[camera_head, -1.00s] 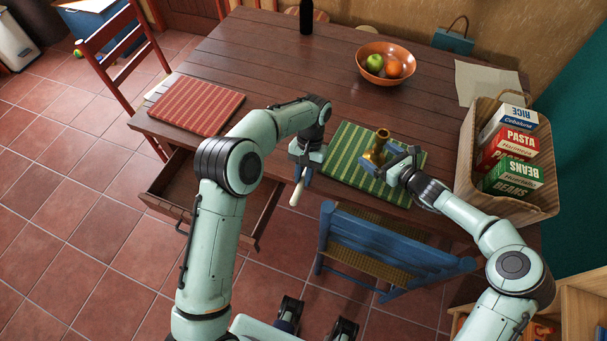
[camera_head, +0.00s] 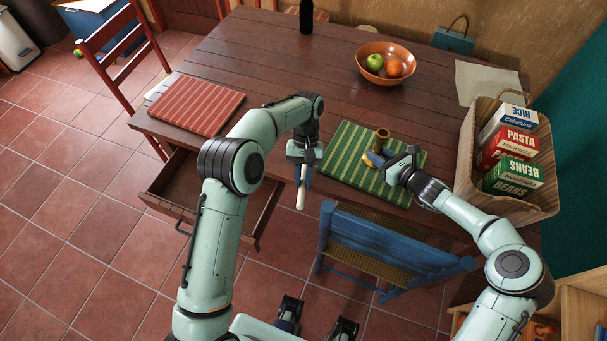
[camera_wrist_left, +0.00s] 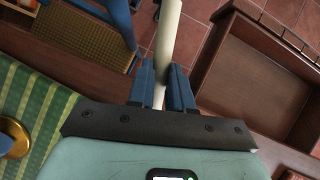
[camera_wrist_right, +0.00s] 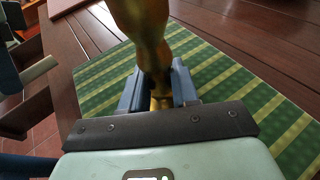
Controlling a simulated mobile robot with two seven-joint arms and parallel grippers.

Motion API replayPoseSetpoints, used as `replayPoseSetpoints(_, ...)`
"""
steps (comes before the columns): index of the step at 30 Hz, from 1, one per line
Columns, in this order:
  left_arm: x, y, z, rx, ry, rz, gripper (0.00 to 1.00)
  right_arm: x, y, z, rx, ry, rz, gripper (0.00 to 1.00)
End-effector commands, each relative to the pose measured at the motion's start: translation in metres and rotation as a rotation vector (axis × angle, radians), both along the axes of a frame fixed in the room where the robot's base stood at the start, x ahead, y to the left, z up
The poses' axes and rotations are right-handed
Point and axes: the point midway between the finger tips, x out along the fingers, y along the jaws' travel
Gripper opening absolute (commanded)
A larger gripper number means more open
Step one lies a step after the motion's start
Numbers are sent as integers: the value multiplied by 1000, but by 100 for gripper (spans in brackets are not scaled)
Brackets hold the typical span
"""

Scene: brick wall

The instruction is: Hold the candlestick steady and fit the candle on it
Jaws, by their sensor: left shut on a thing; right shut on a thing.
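The brass candlestick (camera_head: 382,136) is over the green striped mat (camera_head: 345,150), its socket end at the back and its round base showing at the front left; it looks tilted. Whether the base touches the mat is unclear. My right gripper (camera_head: 388,161) is shut on the candlestick's stem, which also fills the middle of the right wrist view (camera_wrist_right: 142,35). My left gripper (camera_head: 303,175) is shut on the cream candle (camera_head: 301,196), just off the table's front edge, left of the candlestick. The candle hangs nearly upright and runs between the fingers in the left wrist view (camera_wrist_left: 167,35).
A blue chair (camera_head: 380,245) stands at the table's front, below the mat. An open drawer (camera_head: 190,195) juts out at the left. A basket of boxes (camera_head: 470,150) is right of the mat. A fruit bowl (camera_head: 373,50) and a red mat (camera_head: 195,106) lie farther off.

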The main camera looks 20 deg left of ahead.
Motion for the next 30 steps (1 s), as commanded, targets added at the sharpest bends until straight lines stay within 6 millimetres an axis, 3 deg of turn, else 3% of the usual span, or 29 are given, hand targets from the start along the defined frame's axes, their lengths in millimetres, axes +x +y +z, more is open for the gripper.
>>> replayPoseSetpoints(8, 13, -11, 42, -203, 335, 565, 0, 0, -1, -2, -3, 3, 0, 12)
replayPoseSetpoints(14, 41, -56, 83, -460, 530, 879, 0, -1, -1, -2, -3, 3, 0, 12)
replayPoseSetpoints(21, 82, -117, 142, -875, 663, 1216, 0, -1, -1, -2, -4, 4, 0, 12)
replayPoseSetpoints(30, 134, -148, 199, -1326, 657, 1424, 0, -1, -1, -3, -4, 4, 0, 12)
